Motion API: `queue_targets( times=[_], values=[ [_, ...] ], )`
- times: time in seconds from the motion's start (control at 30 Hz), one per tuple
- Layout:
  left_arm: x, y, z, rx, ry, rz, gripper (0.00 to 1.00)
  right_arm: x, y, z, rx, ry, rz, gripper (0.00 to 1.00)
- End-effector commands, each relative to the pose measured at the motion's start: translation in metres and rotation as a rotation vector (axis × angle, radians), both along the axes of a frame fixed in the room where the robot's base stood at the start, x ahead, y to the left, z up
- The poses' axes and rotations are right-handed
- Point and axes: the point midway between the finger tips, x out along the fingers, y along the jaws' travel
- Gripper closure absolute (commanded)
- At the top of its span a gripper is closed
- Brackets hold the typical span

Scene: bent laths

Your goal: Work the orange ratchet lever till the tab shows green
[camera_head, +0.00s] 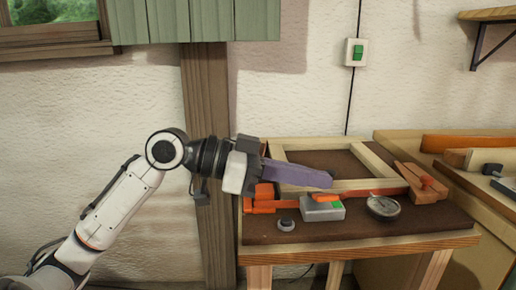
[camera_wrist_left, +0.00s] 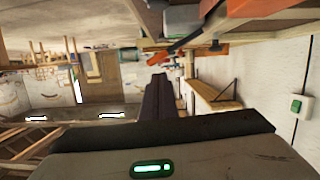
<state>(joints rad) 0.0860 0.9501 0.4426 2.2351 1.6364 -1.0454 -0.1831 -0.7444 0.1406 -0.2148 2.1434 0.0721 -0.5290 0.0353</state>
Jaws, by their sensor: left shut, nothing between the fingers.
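A grey ratchet box (camera_head: 322,212) sits on the brown bench top, with an orange lever (camera_head: 328,197) lying nearly flat along its top. A small green patch (camera_head: 340,203) shows at the box's right end; I cannot tell for certain that it is the tab. An orange band runs from the box both ways. My left gripper (camera_head: 328,180) is shut and empty, its long purple-grey fingers just above and behind the lever, seemingly apart from it. The fingers (camera_wrist_left: 160,95) also show dark in the left wrist view. My right gripper is not in view.
An orange end block (camera_head: 262,192) stands at the left and a wooden block (camera_head: 414,183) at the right. A round gauge (camera_head: 383,207) and a small knob (camera_head: 287,223) lie near the box. A pale wooden frame (camera_head: 345,147) lies behind. A green switch (camera_head: 356,52) is on the wall.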

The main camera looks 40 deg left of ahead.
Motion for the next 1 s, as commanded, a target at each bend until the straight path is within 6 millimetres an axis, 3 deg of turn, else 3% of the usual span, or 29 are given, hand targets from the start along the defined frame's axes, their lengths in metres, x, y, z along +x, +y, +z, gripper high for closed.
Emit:
queue_targets(
  times=[0.5, 1.0],
  values=[
    [-0.062, 0.058, 0.024, -0.002, -0.003, 0.001, 1.0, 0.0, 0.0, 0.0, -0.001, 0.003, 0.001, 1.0],
    [-0.071, 0.066, 0.027, -0.001, -0.002, 0.0, 1.0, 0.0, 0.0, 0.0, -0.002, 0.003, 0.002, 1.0]
  ],
)
